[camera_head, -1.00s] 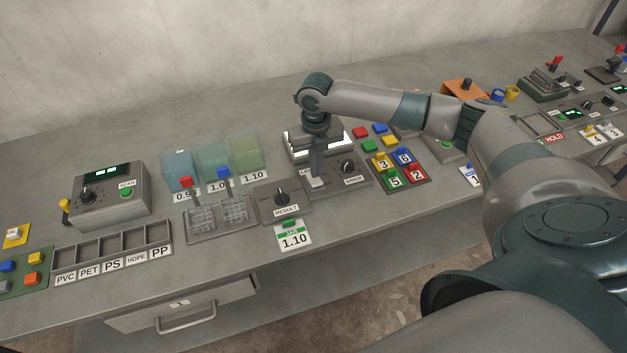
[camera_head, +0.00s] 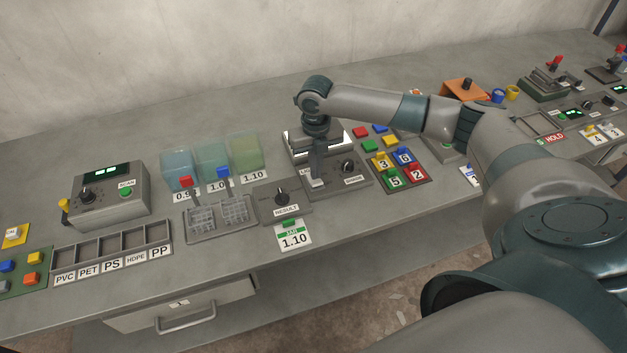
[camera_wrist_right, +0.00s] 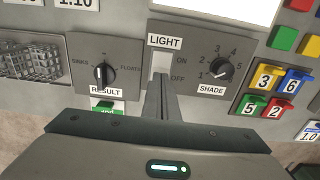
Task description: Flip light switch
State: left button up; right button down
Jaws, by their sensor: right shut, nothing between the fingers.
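The light switch is a pale switch (camera_wrist_right: 161,62) under the LIGHT label in the right wrist view, with ON above and OFF below to its right. Its lower part is hidden by my fingers. In the head view its pale front (camera_head: 317,183) shows just below the fingertips. My right gripper (camera_head: 317,174) points down at it, shut and empty. In the wrist view its fingertips (camera_wrist_right: 163,80) lie over the switch near the OFF mark; I cannot tell whether they touch. My left gripper is not in view.
A SHADE knob (camera_head: 347,166) is right of the switch and a RESULT knob (camera_head: 281,197) left. A box with a pale panel (camera_head: 301,150) stands behind. Coloured numbered buttons (camera_head: 394,181) lie to the right. A jar card (camera_head: 293,237) is at the front edge.

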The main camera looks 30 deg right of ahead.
jog(key=shift+f+b, duration=0.3)
jog(key=shift+f, duration=0.65)
dwell(0.6)
notch_tip(320, 180, up, 7)
jog(key=p, duration=0.7)
dwell(0.3)
jog(key=shift+s+f, duration=0.1)
jog(key=shift+s, duration=0.05)
dwell(0.6)
